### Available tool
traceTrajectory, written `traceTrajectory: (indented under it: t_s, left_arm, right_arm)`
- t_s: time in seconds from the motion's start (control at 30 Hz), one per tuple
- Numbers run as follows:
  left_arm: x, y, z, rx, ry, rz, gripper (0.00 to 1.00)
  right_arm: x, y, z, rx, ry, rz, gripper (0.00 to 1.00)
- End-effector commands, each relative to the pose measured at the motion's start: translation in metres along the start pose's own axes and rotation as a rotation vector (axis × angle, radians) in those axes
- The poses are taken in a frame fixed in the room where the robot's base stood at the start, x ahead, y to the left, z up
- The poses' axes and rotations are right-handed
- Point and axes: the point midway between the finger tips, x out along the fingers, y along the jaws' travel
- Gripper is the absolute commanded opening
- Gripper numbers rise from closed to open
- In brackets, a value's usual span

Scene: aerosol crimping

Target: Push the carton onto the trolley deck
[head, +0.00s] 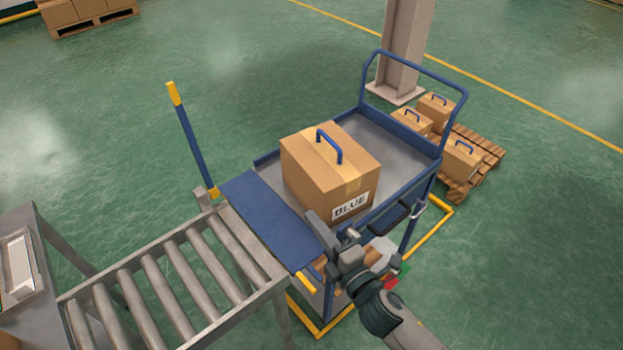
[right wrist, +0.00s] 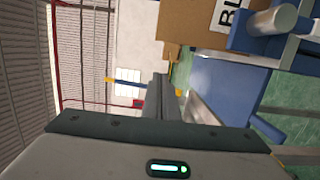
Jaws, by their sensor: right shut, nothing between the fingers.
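The brown carton (head: 325,165) with a blue handle and a BLUE label sits upright at the near end of the trolley deck (head: 385,140), close to the blue bridge plate (head: 268,215). I cannot tell whether its near edge still rests on the plate. My right gripper (head: 315,225) is shut and empty beside the carton's near lower corner, over the plate's edge; contact is unclear. In the right wrist view the carton (right wrist: 195,22) shows at the top and the shut fingers (right wrist: 160,90) in the middle. My left gripper is not in view.
The roller conveyor (head: 165,280) leads up to the plate. A blue post with yellow ends (head: 190,135) stands left of it. The trolley's handle rail (head: 420,75) closes the far end. A pallet (head: 490,150) with small cartons and a pillar (head: 403,45) stand beyond. Bare deck lies behind the carton.

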Motion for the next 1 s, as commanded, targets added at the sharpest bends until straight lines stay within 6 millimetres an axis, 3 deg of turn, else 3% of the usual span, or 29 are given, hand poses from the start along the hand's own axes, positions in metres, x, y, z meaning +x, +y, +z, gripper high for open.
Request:
traceTrajectory:
  t_s: [0.37, 0.57, 0.93, 1.0]
  left_arm:
    - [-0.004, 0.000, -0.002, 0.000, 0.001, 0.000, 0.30]
    - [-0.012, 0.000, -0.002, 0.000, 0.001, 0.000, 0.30]
    - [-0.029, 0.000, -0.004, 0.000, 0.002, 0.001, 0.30]
    - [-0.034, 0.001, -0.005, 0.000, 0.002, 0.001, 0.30]
  right_arm:
    - [0.011, 0.002, 0.001, 0.001, -0.001, 0.002, 0.00]
    - [0.036, 0.003, 0.001, 0.001, -0.001, 0.002, 0.00]
    - [0.101, 0.003, 0.001, 0.001, -0.001, 0.001, 0.00]
    - [0.103, 0.003, 0.012, -0.003, -0.004, -0.002, 0.00]
